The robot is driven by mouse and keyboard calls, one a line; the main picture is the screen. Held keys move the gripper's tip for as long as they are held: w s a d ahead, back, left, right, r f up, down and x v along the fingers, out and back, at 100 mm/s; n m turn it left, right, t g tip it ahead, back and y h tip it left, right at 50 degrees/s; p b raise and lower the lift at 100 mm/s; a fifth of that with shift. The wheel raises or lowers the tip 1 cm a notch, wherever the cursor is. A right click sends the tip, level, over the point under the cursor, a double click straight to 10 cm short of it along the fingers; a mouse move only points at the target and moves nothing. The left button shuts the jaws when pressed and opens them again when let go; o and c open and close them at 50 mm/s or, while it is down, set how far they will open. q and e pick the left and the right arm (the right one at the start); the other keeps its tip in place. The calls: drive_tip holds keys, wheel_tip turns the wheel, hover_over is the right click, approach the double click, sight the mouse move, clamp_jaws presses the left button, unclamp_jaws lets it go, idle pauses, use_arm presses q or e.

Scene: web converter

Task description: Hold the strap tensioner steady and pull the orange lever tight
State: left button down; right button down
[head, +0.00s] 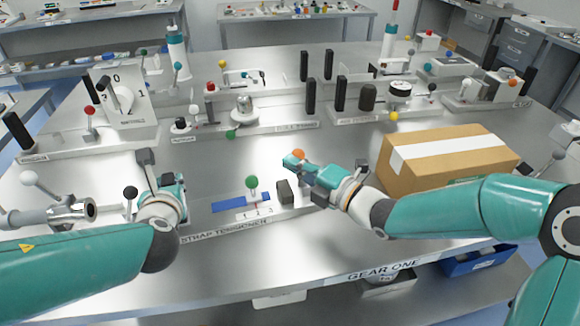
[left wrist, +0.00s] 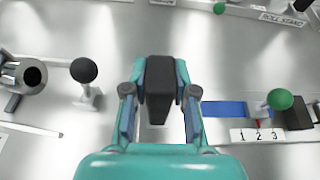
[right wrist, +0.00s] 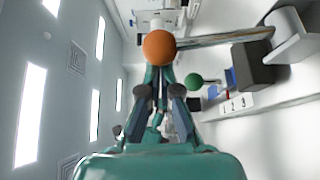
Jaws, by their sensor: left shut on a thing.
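The strap tensioner has a white base with a label strip (head: 225,230), a blue strap (head: 240,201), a green knob (head: 252,182) and a dark block (head: 284,191). My left gripper (head: 163,182) is shut on a black handle (left wrist: 159,78) at the tensioner's left end; the handle's top (head: 146,157) shows in the head view. The orange ball (right wrist: 159,47) ends a lever rod (right wrist: 220,38) in the right wrist view. My right gripper (right wrist: 159,80) has its fingertips right at this ball; whether they grip it is unclear. In the head view the ball (head: 298,154) shows beside the fingers.
A taped cardboard box (head: 450,155) stands right of my right gripper. A black knob (head: 131,192) and a metal cylinder (head: 72,212) are left of my left gripper. Other fixtures line the back of the metal table; a blue bin (head: 478,262) sits below its front edge.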

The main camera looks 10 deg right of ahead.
use_arm(q)
drive_tip(key=shift+s+f, duration=0.15)
drive_tip(key=shift+f, duration=0.45)
use_arm(e)
drive_tip(key=d+m, duration=0.1)
drive_tip(key=d+m+t, duration=0.1)
drive_tip(key=d+m+y, duration=0.1)
drive_tip(key=d, duration=0.1)
drive_tip(key=shift+w+r+m+t, duration=0.3)
drive_tip(key=shift+r+m+t, duration=0.05)
drive_tip(key=shift+m+t, duration=0.05)
drive_tip(key=shift+w+d+f+m+t, duration=0.15)
drive_tip(key=shift+d+m+t, duration=0.95)
drive_tip(key=shift+d+m, duration=0.6)
drive_tip(key=shift+a+m, duration=0.2)
drive_tip(key=shift+m, duration=0.1)
approach(303, 152)
drive_tip(key=s+d+r, duration=0.1)
drive_tip(key=s+r, duration=0.1)
drive_tip(key=s, duration=0.1)
drive_tip(key=shift+d+f, duration=0.1)
drive_tip(key=shift+d, duration=0.05)
use_arm(q)
drive_tip(key=shift+r, duration=0.3)
use_arm(e)
drive_tip(key=shift+w, duration=0.1)
